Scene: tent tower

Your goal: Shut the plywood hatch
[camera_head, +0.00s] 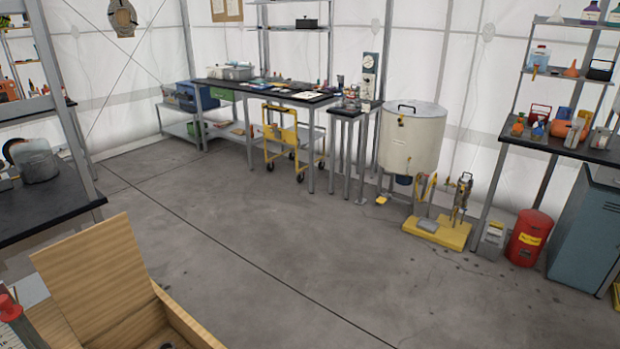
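The plywood hatch (95,272) is a pale wooden panel at the lower left. It stands raised and open, tilted up from a wooden box (185,322) whose rim runs along the bottom edge of the view. Part of the box's inside shows, with a small dark item at the very bottom. The rest of the box is cut off by the frame. Neither of my grippers is in view.
A dark-topped bench (45,208) stands behind the hatch at the left. A reddish object at the lower left corner is partly cut off. The grey concrete floor (290,240) right of the box is clear. A red canister (528,238) stands far right.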

